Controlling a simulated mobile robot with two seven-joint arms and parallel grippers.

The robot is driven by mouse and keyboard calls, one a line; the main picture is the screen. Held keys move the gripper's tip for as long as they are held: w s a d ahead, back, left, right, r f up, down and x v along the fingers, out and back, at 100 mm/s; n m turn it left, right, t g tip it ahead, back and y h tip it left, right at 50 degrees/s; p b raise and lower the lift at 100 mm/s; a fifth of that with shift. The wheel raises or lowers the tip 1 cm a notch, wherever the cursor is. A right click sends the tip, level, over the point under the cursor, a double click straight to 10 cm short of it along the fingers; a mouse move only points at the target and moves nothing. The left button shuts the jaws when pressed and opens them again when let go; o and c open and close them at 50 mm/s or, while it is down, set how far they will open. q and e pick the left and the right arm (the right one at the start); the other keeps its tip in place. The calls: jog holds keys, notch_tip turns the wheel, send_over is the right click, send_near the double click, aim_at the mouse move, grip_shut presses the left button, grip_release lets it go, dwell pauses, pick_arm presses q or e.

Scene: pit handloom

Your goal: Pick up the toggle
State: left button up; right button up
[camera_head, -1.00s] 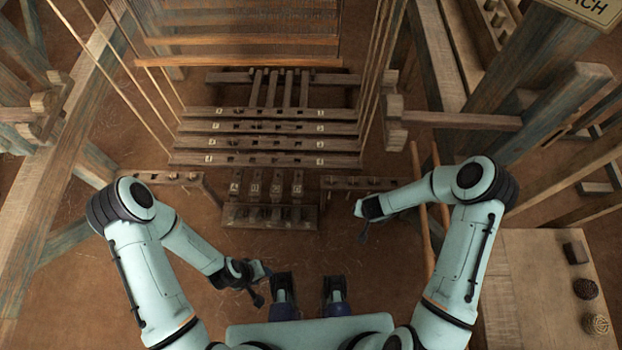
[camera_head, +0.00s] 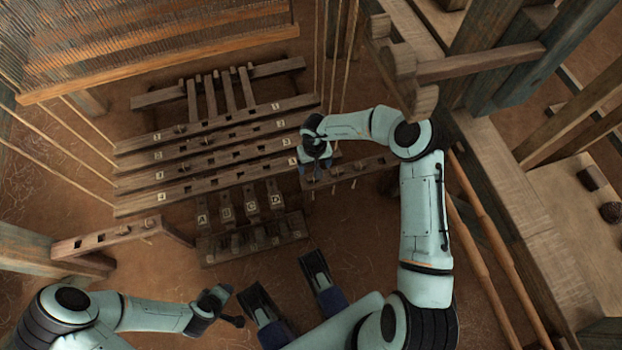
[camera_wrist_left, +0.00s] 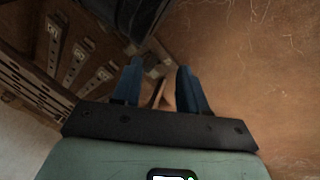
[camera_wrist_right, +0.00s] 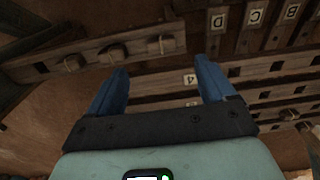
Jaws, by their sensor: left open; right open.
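Several small wooden toggle-like pieces sit in a row on a wooden rail (camera_wrist_right: 90,58) in the right wrist view; one toggle (camera_wrist_right: 160,44) lies ahead of the gap between my right fingers. I cannot tell which toggle is meant. The same rail (camera_head: 368,167) shows in the head view, right of the lettered bars. My right gripper (camera_head: 317,168) is open and empty over the rail's left end; its blue fingers also show in the right wrist view (camera_wrist_right: 160,72). My left gripper (camera_head: 236,312) is open and empty, low and apart from the rails; its fingers show in the left wrist view (camera_wrist_left: 158,72).
Numbered loom bars (camera_head: 205,160) lie left of my right gripper. Lettered bars (camera_head: 250,207) stand in front of them on a block. A second rail (camera_head: 115,236) is at the left. A wooden post (camera_head: 400,75) and bamboo poles (camera_head: 490,260) stand right.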

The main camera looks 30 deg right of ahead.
aim_at(313, 180)
notch_tip(313, 180, down, 3)
jog(key=shift+f+b, duration=0.1)
jog(key=shift+b, duration=0.25)
jog(key=f, duration=0.1)
jog(key=f+b, duration=0.1)
jog(key=f, duration=0.1)
jog(key=f+b, duration=0.1)
jog(key=f, duration=0.1)
jog(key=shift+w+f, duration=0.15)
jog(key=shift+w, duration=0.2)
pick_arm(q)
jog(key=s+a+f+g, duration=0.1)
jog(key=s+f+g, duration=0.1)
jog(key=s+f, duration=0.3)
jog(key=shift+s+f, duration=0.35)
jog(key=shift+s, duration=0.35)
pick_arm(e)
jog(key=c, duration=1.1)
